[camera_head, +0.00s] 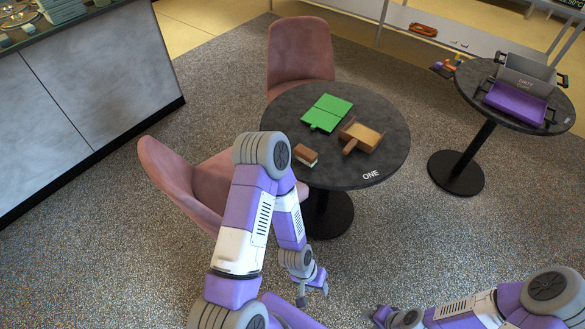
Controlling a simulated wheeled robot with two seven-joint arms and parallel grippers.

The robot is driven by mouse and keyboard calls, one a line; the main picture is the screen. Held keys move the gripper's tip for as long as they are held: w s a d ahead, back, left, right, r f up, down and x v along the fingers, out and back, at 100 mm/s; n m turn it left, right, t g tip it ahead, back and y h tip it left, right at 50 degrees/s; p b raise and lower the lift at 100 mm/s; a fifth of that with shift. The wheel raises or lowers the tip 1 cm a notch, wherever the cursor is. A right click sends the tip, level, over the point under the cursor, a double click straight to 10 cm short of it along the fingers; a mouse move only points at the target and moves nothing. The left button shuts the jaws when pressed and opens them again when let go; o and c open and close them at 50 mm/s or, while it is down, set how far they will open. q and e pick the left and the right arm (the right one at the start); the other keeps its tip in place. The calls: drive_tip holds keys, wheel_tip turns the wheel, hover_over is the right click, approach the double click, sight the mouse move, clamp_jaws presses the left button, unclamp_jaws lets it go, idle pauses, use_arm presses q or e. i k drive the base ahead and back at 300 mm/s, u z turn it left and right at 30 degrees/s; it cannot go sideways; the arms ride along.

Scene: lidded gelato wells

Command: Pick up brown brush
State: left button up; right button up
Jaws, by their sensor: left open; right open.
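A small brown brush (306,154) with a pale underside lies near the left front edge of the round dark table (285,110) marked ONE. To its right on the table is a wooden tray-like piece (369,137) with a brown handle. A green two-panel piece (328,110) with a short handle lies behind the brush. My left gripper (313,292) is open and empty, low in front of the table and well apart from the brush. My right gripper (380,316) is open at the bottom edge, to the right of the left one, also away from the table.
Pink chairs stand behind the table (300,50) and at its left (170,180). A second round table (475,80) at right holds a purple tray (515,103) and a grey bin (530,70). A counter (95,80) fills the upper left. Carpet is clear between the tables.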

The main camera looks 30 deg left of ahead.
sight(305, 155)
drive_tip(key=u, duration=1.15)
drive_tip(key=i, duration=0.15)
drive_tip(key=z, duration=0.15)
